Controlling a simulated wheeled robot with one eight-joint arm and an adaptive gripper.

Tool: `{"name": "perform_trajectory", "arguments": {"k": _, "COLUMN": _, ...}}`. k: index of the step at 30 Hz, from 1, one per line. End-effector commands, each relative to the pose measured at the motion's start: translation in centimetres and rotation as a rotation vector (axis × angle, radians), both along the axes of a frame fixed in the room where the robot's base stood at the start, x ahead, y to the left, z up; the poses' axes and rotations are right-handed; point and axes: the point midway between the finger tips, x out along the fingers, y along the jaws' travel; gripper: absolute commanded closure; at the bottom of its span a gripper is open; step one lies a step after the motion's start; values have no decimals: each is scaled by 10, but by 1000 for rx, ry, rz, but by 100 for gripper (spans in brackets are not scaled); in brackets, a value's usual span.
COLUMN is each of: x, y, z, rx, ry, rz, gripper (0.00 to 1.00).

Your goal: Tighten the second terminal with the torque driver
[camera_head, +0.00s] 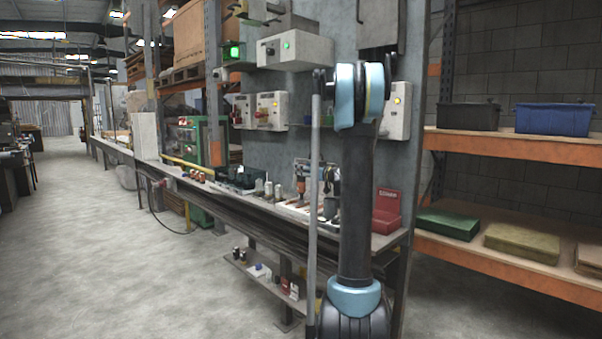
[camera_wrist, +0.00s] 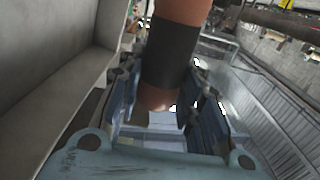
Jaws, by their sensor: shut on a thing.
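In the wrist view, my gripper (camera_wrist: 162,108) is shut on the torque driver (camera_wrist: 170,52), a thick cylinder with an orange body and a wide black band. The blue-grey fingers lie on both sides of it. Its rounded lower end shows between them, and its upper part runs out of the picture. The driver's tip is not visible. In the head view, my arm stands upright in front of the bench, and the gripper cannot be made out clearly. The second terminal cannot be told apart in either view.
The long bench (camera_head: 270,208) carries small parts and a red box (camera_head: 387,212). The grey panel behind it holds control boxes, one with a green light (camera_head: 295,50) and one with a yellow light (camera_head: 395,112). An orange shelf (camera_head: 505,148) is at right.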

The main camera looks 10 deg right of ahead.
Motion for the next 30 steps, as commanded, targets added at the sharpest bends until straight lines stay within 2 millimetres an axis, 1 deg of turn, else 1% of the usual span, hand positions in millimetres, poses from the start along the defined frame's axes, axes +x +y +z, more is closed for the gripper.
{"name": "perform_trajectory", "arguments": {"k": 30, "x": 0, "y": 0, "z": -5, "rx": 1, "ry": 0, "rz": 0, "gripper": 96}}
